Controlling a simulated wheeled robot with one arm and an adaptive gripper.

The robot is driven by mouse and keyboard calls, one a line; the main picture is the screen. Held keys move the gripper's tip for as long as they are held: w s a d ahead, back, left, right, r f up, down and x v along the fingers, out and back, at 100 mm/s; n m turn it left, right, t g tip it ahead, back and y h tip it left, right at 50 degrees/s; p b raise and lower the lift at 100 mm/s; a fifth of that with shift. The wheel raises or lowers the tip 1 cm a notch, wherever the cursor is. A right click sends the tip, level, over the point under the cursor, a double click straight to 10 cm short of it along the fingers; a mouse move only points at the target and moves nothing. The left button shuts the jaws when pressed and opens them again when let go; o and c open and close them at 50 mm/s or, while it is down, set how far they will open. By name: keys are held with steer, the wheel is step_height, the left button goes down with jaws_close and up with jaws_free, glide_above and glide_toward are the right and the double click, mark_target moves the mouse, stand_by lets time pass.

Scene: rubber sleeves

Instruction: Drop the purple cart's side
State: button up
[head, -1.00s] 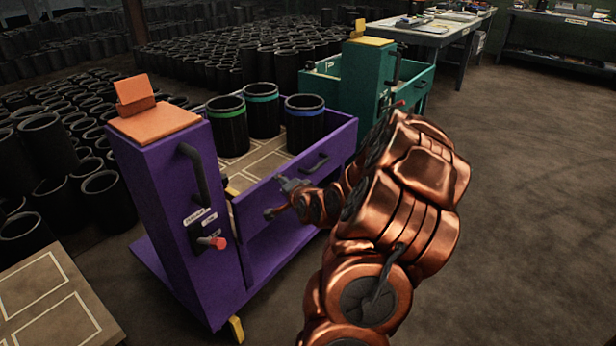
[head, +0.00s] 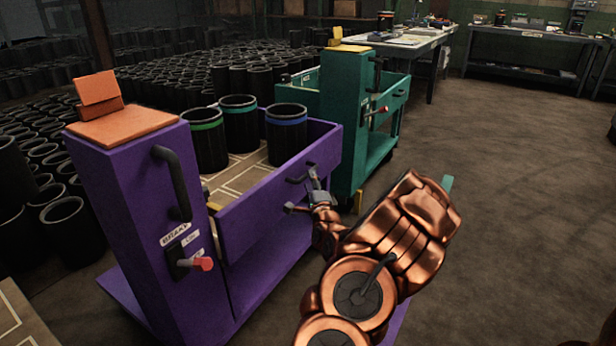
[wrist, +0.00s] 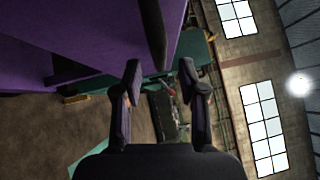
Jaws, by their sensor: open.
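The purple cart (head: 150,200) stands at the left in the head view. Its near side panel (head: 265,215) is upright, with a small dark handle (head: 301,174) on its outer face. My gripper (head: 302,190) is open close to that handle; whether it touches is unclear. In the wrist view the two fingers (wrist: 160,76) are spread, and a dark bar (wrist: 155,35) beside a purple surface (wrist: 100,30) lies just beyond them, near the gap. Three black sleeves with green, teal and blue bands stand on the cart's bed (head: 235,180).
The teal cart (head: 345,110) stands behind the purple one. A red-knobbed lever (head: 203,264) and a tall black handle (head: 172,183) project from the purple post. Many black sleeves (head: 60,220) fill the floor at left. Open floor (head: 510,200) lies to the right.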

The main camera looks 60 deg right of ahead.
steer(key=shift+b+x, duration=0.45)
steer(key=shift+x, duration=1.8)
jaws_close()
